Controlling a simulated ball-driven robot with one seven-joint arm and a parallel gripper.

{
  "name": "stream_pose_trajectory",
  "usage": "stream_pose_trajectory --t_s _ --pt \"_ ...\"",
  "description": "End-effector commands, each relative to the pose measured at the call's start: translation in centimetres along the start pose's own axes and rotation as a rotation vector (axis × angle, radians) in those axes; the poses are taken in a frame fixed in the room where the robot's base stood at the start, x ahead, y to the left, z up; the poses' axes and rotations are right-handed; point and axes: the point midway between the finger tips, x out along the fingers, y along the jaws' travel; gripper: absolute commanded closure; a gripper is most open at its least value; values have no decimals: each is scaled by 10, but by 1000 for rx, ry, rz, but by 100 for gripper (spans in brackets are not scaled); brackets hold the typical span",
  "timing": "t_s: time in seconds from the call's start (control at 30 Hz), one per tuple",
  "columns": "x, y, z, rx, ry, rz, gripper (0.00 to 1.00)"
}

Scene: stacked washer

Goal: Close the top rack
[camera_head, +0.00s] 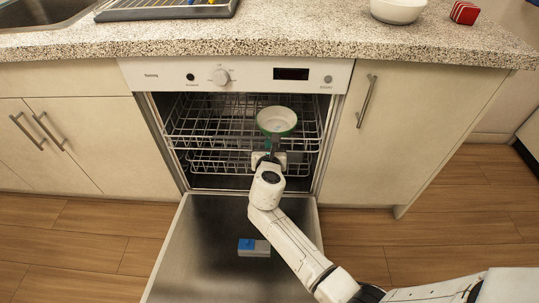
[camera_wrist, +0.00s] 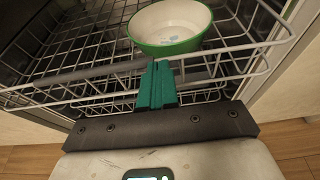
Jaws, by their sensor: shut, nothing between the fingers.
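The top rack (camera_head: 213,118) of the dishwasher is a wire basket, seen inside the opening in the head view, and it fills much of the wrist view (camera_wrist: 88,70). A white bowl with a green rim (camera_head: 276,121) sits in the rack, right of its middle; it also shows in the wrist view (camera_wrist: 170,27). My gripper (camera_wrist: 157,84) has its green fingers pressed together, with nothing between them. The fingertips are at the rack's front wires, just in front of the bowl. I cannot tell whether they touch the wire. In the head view my wrist partly hides the fingers.
The dishwasher door (camera_head: 197,247) hangs open and low, with a blue and grey block (camera_head: 254,247) on it. The lower rack (camera_head: 212,163) is inside. A counter (camera_head: 290,38) runs above, and cabinets flank both sides. Wood floor (camera_head: 460,225) is clear at the right.

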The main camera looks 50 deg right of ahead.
Motion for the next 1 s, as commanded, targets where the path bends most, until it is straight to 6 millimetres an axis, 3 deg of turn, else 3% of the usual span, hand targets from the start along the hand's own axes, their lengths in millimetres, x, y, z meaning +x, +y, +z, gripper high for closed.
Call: stream_pose_trajectory --t_s 0.47,0.8,1.0 --pt "7 0 2 0 0 -1 100" --pt "72 0 22 3 -1 -2 100" --pt "92 0 29 1 0 0 100"
